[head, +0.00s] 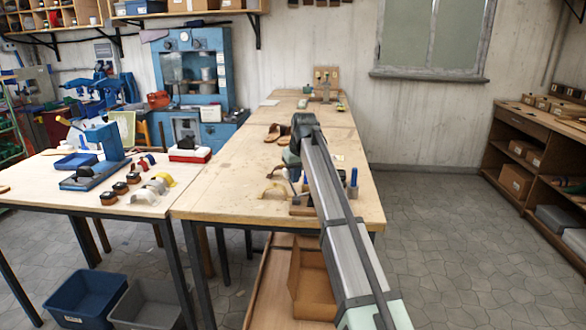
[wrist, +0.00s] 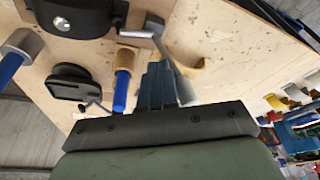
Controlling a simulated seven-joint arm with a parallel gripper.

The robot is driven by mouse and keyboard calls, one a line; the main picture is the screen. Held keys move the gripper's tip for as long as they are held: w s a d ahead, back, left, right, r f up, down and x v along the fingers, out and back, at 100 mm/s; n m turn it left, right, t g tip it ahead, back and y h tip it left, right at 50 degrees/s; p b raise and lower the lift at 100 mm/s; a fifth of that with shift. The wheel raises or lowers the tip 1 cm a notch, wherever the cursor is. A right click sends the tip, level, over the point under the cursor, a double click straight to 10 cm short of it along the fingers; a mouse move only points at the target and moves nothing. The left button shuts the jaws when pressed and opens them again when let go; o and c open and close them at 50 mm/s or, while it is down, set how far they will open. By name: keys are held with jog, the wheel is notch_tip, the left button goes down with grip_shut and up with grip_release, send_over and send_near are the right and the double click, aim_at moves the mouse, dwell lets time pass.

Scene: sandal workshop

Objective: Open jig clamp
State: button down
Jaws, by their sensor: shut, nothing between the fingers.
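In the wrist view my gripper (wrist: 157,72) points at the bench top with its blue-grey fingers shut together. A thin metal bar (wrist: 172,62) with a dark end piece runs right beside the fingertips; I cannot tell whether they touch. A blue handle (wrist: 120,92) with a brass-coloured top stands just left of the fingers. Another blue handle (wrist: 10,67) with a metal collar is at the far left. In the head view, a blue upright (head: 353,178) shows right of my arm; the arm hides much of the jig and my fingers.
The long wooden bench (head: 225,180) carries brown sandals (head: 279,131) and curved tan pieces (head: 274,190) left of my arm. A side table (head: 60,188) holds a blue press (head: 103,140) and small coloured parts. The floor at right is clear up to the shelves (head: 530,155).

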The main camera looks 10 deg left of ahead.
jog(key=shift+a, duration=0.1)
dwell(0.3)
jog(key=shift+a+f, duration=0.2)
jog(key=shift+a, duration=0.35)
jog(key=shift+a+f, duration=0.2)
jog(key=shift+a, duration=0.35)
notch_tip(320, 180, up, 8)
jog(key=d, duration=0.1)
jog(key=shift+f, duration=0.2)
jog(key=shift+d, duration=0.1)
dwell(0.3)
